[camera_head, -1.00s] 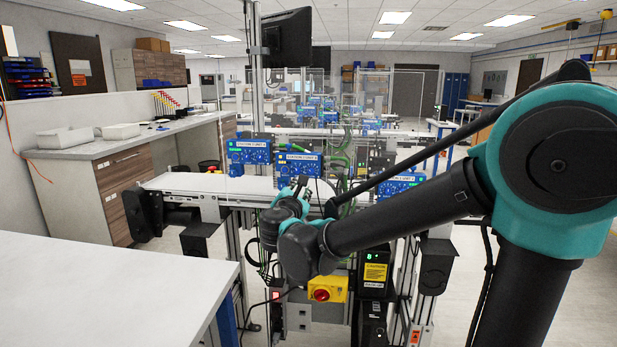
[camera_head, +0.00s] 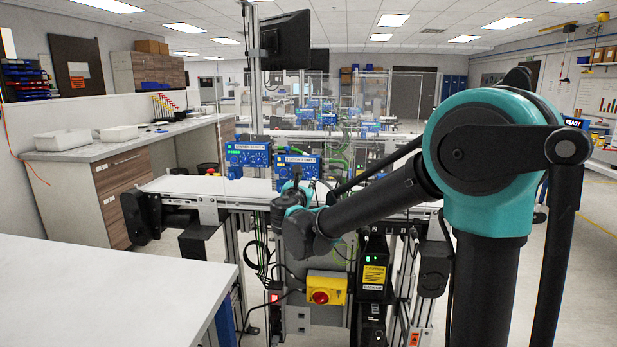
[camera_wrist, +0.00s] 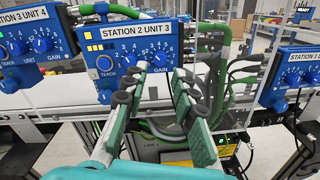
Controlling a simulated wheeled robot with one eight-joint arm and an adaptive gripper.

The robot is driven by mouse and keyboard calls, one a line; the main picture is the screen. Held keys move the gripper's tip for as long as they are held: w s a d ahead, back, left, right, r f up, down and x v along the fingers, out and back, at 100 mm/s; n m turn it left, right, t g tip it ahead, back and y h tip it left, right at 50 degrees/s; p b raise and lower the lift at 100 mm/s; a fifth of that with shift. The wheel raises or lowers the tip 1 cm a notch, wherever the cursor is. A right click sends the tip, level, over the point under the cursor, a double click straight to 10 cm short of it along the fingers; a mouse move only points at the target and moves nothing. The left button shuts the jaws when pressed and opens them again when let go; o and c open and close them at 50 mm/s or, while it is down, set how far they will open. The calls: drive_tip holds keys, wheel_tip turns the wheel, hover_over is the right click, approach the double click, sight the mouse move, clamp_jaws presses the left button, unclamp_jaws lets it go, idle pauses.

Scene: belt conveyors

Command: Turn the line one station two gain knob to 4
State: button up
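In the wrist view, a blue control box (camera_wrist: 127,40) labelled "STATION 2 UNIT 3" stands ahead. I cannot read the gain pointer clearly. My gripper (camera_wrist: 158,84) is open and empty, its two green-padded fingers apart, below and in front of the GAIN knob. In the head view, my gripper (camera_head: 296,190) is just in front of the box (camera_head: 297,166); contact cannot be told.
Another blue box (camera_wrist: 28,42), "STATION 3 UNIT 4", stands at left in the wrist view. A further blue box (camera_wrist: 294,70) is at right, near green hoses (camera_wrist: 222,90). A white table (camera_head: 100,290) fills the head view's lower left. A yellow switch box (camera_head: 326,286) hangs below the conveyor.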

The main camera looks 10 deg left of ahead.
sight(309, 174)
drive_tip(key=w, duration=0.6)
drive_tip(key=shift+d, duration=0.25)
clamp_jaws()
